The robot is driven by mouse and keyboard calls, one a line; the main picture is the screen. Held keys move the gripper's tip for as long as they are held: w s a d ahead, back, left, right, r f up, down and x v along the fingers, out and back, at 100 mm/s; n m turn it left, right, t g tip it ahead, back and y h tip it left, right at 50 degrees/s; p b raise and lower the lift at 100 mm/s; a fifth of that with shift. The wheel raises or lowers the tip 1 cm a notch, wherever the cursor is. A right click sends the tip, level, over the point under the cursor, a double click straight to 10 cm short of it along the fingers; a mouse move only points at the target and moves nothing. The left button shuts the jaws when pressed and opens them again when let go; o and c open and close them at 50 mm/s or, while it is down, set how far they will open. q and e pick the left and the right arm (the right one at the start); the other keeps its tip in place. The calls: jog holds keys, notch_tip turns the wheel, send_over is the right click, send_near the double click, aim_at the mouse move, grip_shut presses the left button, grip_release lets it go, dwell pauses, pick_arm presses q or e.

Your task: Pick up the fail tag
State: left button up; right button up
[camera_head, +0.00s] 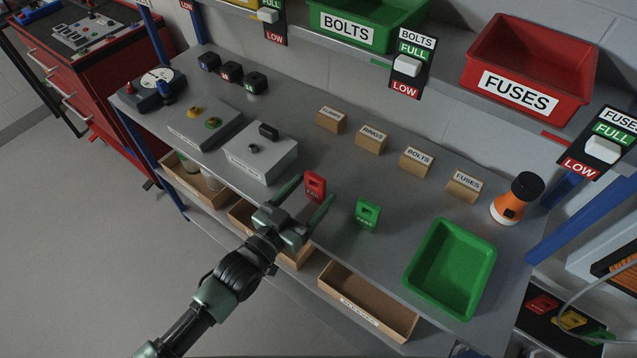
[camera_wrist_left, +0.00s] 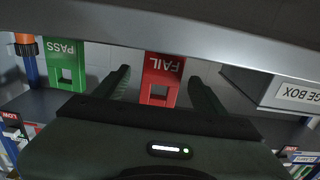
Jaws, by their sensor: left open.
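The red fail tag (camera_head: 315,186) stands upright on the grey workbench (camera_head: 330,240), near its front edge. My left gripper (camera_head: 309,195) is open, with its two fingers reaching toward the tag from the front. In the left wrist view the fail tag (camera_wrist_left: 160,80) shows upside down between the two open fingers (camera_wrist_left: 163,84), with a gap on each side. The green pass tag (camera_head: 367,215) stands to the right of the fail tag, and it also shows in the left wrist view (camera_wrist_left: 64,66). My right gripper is in neither view.
A grey box (camera_head: 262,165) stands left of the fail tag. An empty green tray (camera_head: 408,281) lies at the right, near an orange and black flashlight (camera_head: 507,207). Small labelled blocks (camera_head: 371,139) stand behind.

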aim_at(317, 184)
pick_arm(q)
jog(key=shift+w+d+r+p, duration=0.2)
jog(key=shift+w+d, duration=0.15)
jog(key=shift+w, duration=0.15)
jog(key=shift+w+d+r+p, duration=0.15)
jog(key=shift+w+d, duration=0.15)
jog(key=shift+w, duration=0.2)
jog(key=shift+x, duration=1.2)
jog(key=shift+w+d+f, duration=0.1)
jog(key=shift+w+f, duration=0.1)
jog(key=c, duration=1.2)
jog(key=shift+c, duration=1)
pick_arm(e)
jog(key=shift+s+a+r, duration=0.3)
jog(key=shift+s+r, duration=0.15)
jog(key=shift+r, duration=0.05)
